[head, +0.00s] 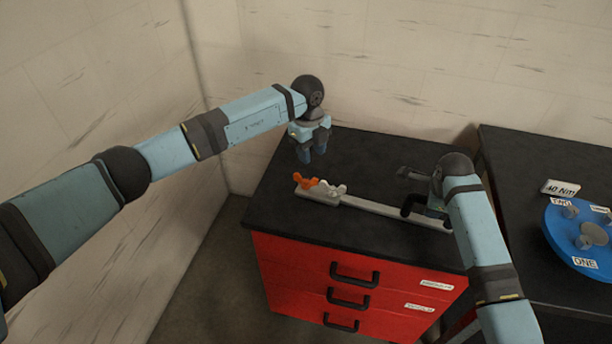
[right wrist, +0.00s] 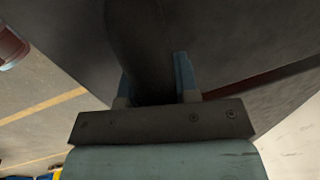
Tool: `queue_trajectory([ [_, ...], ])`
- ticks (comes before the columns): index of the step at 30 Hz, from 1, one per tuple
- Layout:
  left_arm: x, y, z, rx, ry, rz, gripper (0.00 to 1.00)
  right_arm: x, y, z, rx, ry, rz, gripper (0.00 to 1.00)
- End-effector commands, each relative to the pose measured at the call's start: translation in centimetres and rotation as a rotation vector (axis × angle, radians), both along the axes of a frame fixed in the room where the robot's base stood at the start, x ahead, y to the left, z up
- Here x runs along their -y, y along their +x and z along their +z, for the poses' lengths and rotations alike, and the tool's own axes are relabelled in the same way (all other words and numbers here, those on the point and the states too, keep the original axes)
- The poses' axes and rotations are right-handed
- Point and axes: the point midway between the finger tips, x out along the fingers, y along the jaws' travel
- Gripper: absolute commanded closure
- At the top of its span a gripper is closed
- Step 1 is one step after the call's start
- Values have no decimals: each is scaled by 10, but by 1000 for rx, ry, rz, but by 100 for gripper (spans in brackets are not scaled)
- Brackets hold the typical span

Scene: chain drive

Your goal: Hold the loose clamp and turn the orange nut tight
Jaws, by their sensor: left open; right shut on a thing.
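A long pale grey bar (head: 385,208) lies on the black cabinet top. The orange nut (head: 307,183), with lobes like a wing nut, sits at its left end beside a similar white nut (head: 335,190). A black curved handle (head: 409,203) shows near the bar's right end; I cannot tell whether it is the loose clamp. My left gripper (head: 312,154) is open and empty, pointing down just behind the orange nut, not touching it. My right gripper (right wrist: 153,78) is shut on a thick dark handle (right wrist: 140,45); in the head view its fingers are mostly hidden by my wrist.
The black top (head: 275,212) belongs to a red drawer cabinet (head: 290,270) with black pulls. At right, another black table carries a blue disc (head: 575,245) with grey knobs and labels, and a "40 Nm" sign (head: 559,188). Pale walls stand behind and left. The back of the top is mostly clear.

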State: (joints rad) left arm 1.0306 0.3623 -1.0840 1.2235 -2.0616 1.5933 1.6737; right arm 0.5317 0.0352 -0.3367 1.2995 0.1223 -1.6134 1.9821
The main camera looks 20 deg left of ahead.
Motion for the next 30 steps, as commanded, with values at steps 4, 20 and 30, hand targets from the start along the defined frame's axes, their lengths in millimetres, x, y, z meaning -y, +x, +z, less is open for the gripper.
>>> queue_trajectory([
  [4, -17, 10, 9, 16, 78, 44, 58, 0, 0, 0, 0, 0, 0, 100],
  [20, -18, 10, -80, 14, 84, 48, 58, 0, 0, 0, 0, 0, 0, 100],
  [30, -18, 11, -107, 18, 83, 46, 58, 0, 0, 0, 0, 0, 0, 100],
])
